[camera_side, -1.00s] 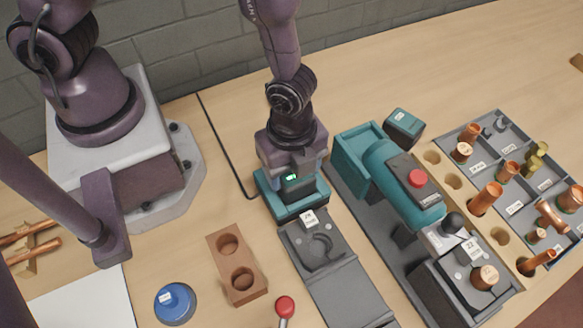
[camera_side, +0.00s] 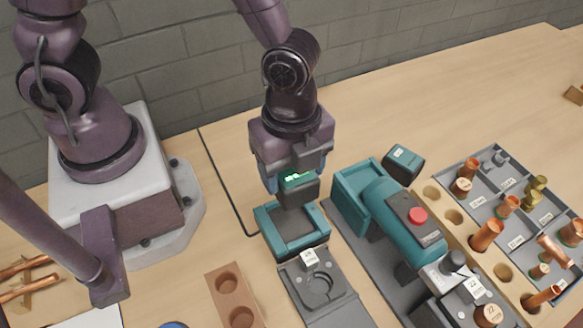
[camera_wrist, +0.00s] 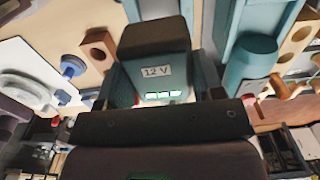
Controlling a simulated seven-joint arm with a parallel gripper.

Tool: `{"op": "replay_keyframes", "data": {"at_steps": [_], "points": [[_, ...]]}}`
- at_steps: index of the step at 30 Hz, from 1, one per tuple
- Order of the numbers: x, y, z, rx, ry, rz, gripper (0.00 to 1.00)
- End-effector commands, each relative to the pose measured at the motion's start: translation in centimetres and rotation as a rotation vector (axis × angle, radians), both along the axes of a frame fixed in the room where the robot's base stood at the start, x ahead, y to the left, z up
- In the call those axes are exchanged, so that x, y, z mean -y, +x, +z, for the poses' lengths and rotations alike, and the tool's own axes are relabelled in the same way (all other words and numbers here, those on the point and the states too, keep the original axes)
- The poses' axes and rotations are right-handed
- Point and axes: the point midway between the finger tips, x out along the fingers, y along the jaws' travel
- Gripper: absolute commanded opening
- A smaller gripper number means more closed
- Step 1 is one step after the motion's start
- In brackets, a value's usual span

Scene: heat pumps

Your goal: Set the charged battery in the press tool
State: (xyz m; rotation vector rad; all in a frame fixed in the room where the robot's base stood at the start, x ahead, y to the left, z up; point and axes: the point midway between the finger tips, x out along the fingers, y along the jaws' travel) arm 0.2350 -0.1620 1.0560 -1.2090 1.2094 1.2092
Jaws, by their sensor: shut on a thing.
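My gripper (camera_side: 297,172) is shut on a battery (camera_side: 302,192) with a dark block end and lit green bars. In the wrist view the held battery (camera_wrist: 154,60) shows a "12 V" label and several lit bars. It hangs just above the teal-rimmed charger cradle (camera_side: 268,238), whose recess looks empty. The teal press tool (camera_side: 385,204), with a red button, lies to the right, and its open box-shaped end (camera_side: 352,190) faces the back. A second teal and dark battery (camera_side: 403,162) stands on the table behind the tool.
A grey plate with a round recess (camera_side: 318,285) lies in front of the cradle. A wooden block with holes (camera_side: 236,293) is at front left. A grey tray (camera_side: 477,213) of copper fittings is at right.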

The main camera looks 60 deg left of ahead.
Motion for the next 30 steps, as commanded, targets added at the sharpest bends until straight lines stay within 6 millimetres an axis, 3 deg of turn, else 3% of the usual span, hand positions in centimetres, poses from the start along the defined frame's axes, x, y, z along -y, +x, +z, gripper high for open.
{"op": "replay_keyframes", "data": {"at_steps": [5,15,18,23,30], "points": [[0.1,0.8,-0.4,-0.005,-0.007,0.019,0.26],[2.5,10.5,2.3,0.022,-0.031,0.051,0.26],[2.7,12.5,3.5,0.023,-0.026,0.043,0.26],[2.8,13.9,5.0,0.018,-0.013,0.016,0.26],[2.6,13.5,3.7,-0.001,0.001,-0.001,0.26]]}}
